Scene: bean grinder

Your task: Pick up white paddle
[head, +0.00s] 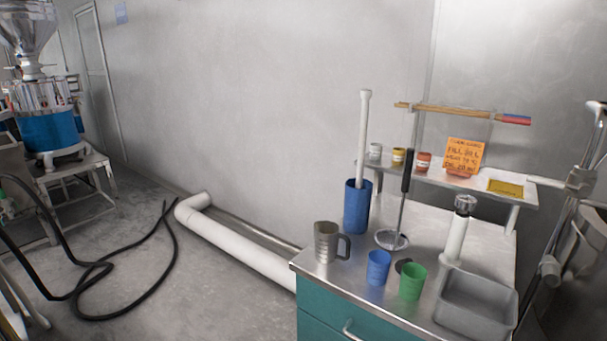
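A long white shaft with a knobbed top, which looks like the white paddle (363,135), stands nearly upright in a tall blue cylinder (357,212). Its lower end is hidden inside the cylinder. The cylinder stands at the back left of a steel-topped counter (335,275). My gripper is not in view.
A grey mug (326,241), blue cup (377,266), green cup (412,282) and grey tray (472,306) occupy the counter front. Small jars line a raised shelf (512,201). A black hose (120,266) crosses the floor left.

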